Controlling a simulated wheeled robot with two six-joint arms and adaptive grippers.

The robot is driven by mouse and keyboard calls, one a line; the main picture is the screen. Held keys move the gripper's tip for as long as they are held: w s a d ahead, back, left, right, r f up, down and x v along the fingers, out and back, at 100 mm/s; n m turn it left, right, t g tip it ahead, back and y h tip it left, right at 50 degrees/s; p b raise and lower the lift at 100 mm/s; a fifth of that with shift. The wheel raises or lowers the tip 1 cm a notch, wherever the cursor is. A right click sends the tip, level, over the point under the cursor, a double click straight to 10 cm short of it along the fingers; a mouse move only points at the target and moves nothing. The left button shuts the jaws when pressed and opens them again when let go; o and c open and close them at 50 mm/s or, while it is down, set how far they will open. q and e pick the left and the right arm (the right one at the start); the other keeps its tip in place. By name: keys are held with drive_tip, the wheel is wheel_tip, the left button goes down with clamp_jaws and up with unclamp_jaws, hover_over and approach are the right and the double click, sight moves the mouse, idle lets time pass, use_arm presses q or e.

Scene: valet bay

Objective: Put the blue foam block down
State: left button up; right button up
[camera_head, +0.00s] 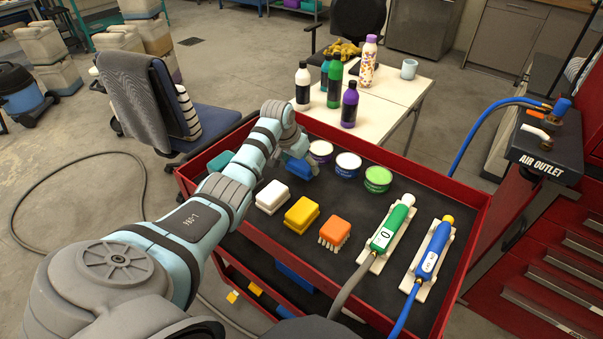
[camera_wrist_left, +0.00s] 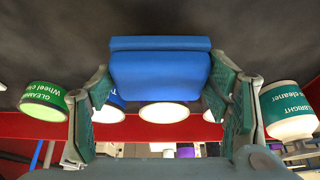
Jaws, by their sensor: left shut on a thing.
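The blue foam block (camera_head: 300,169) is in my left gripper (camera_head: 290,155), over the dark top of the red cart (camera_head: 254,234). In the left wrist view the blue block (camera_wrist_left: 160,75) sits between the two green finger pads, which are shut on it. In the head view my gripper partly hides it, and I cannot tell whether its underside touches the cart top. My right gripper is not in view.
Open tins stand right of the block: purple-banded (camera_head: 320,149), blue (camera_head: 348,163) and green (camera_head: 378,178). White (camera_head: 272,195), yellow (camera_head: 302,213) and orange (camera_head: 335,231) brushes or blocks lie nearer. Two hosed tools (camera_head: 392,228) (camera_head: 433,250) rest at the right.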

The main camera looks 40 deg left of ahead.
use_arm(q)
drive_tip(key=f, duration=0.2)
drive_tip(key=shift+s+f+b, duration=0.2)
drive_tip(key=shift+f+b, duration=0.15)
drive_tip(key=shift+f, duration=0.05)
drive_tip(key=shift+r, duration=0.1)
drive_tip(key=o, duration=1.2)
drive_tip(key=p+v, duration=0.4)
drive_tip(key=v, duration=0.8)
